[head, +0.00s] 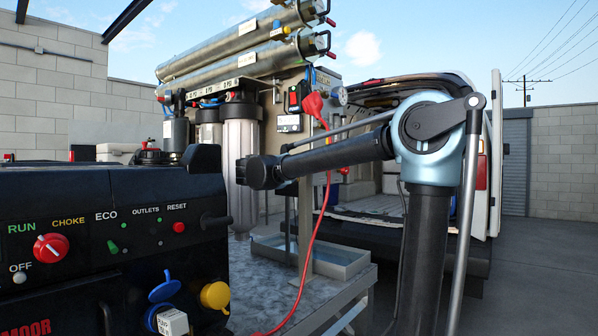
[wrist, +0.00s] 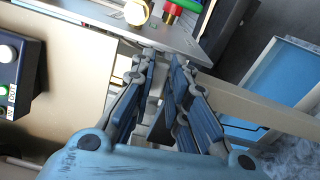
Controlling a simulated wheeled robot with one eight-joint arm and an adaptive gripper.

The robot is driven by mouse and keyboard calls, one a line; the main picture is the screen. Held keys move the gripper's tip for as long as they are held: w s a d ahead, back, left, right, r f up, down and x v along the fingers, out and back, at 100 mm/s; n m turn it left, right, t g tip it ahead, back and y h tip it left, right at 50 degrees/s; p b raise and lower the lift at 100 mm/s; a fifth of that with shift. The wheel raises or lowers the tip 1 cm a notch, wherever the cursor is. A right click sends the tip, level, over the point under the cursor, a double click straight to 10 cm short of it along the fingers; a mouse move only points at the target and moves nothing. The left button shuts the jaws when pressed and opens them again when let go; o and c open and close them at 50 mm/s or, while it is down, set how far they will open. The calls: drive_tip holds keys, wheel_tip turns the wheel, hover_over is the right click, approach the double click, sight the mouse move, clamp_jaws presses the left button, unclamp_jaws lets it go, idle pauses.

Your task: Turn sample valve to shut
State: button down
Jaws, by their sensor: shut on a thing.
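In the wrist view my gripper (wrist: 167,58) has its two dark-blue fingers close together, with a narrow gap between them. They are shut on a small pale part at the panel's edge, which looks like the sample valve; the fingers hide most of it, so its handle angle cannot be told. In the head view my arm reaches left to the filter stand, and its dark wrist hides the gripper and the valve.
The membrane tubes (head: 235,42) lie above the clear filter housing (head: 240,150). A red cord (head: 318,215) hangs from a red plug (head: 314,104). A black generator (head: 110,240) fills the left foreground. A shallow tray (head: 345,262) sits below; it also shows in the wrist view (wrist: 285,72).

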drive_tip(key=shift+d+f+m, duration=0.1)
drive_tip(key=shift+f+m, duration=0.35)
drive_tip(key=shift+m, duration=0.35)
drive_tip(key=shift+s, duration=0.1)
drive_tip(key=c, duration=1.6)
unclamp_jaws()
drive_tip(key=shift+o, duration=0.2)
drive_tip(key=v, duration=0.7)
